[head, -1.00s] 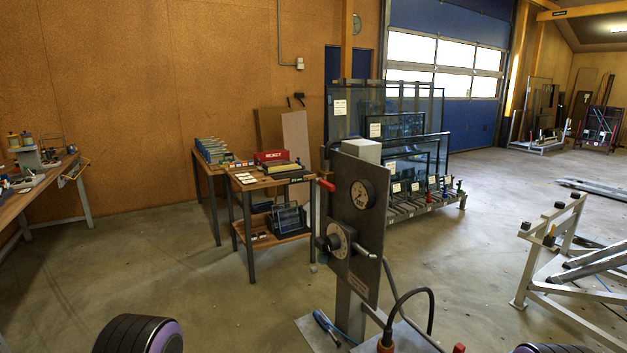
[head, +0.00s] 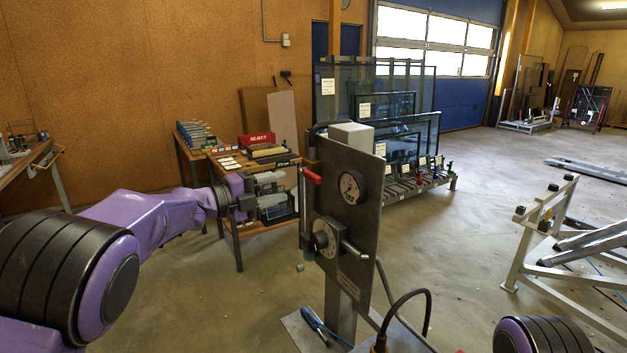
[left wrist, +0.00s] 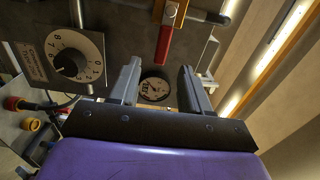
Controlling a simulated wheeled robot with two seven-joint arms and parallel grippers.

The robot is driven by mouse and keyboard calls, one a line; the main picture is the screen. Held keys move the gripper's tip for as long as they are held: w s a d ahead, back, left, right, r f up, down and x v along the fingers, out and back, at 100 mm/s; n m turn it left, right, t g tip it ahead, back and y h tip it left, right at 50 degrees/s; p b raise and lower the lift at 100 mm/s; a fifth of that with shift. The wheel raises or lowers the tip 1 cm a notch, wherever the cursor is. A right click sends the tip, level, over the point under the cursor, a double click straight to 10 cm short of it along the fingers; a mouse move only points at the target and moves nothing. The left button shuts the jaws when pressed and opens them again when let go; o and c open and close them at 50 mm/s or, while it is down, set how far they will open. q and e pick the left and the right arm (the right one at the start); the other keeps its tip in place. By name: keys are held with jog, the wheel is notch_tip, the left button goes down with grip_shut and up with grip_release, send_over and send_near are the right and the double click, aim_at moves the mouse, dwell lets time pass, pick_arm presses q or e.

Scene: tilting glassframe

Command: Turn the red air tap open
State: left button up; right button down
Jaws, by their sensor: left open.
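The red air tap (head: 313,177) is a small red lever at the upper left edge of an upright grey metal panel (head: 345,258). In the left wrist view the red lever (left wrist: 167,42) hangs from a brass-coloured fitting on a pipe, beyond the fingertips. My left gripper (head: 286,190) is to the left of the panel, a little lower than the tap, apart from it. In the left wrist view its two grey fingers (left wrist: 160,82) stand wide apart with nothing held between them. My right gripper is out of view.
The panel carries a pressure gauge (head: 352,188) and a numbered dial with a black knob (head: 324,240). A metal bar sticks out near the dial. Behind stand a small table with a red REJECT box (head: 257,138) and a rack of glass frames (head: 398,140).

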aim_at(310, 178)
pick_arm(q)
jog(key=p+x, duration=0.1)
jog(key=x, duration=0.2)
jog(key=p+x, duration=0.2)
jog(key=x, duration=0.1)
jog(key=p+x, duration=0.1)
jog(key=x, duration=0.2)
jog(key=shift+d+r+p, duration=0.25)
jog(key=shift+r+p, duration=0.05)
jog(key=shift+w+d, duration=0.2)
jog(key=shift+d, duration=0.1)
grip_shut()
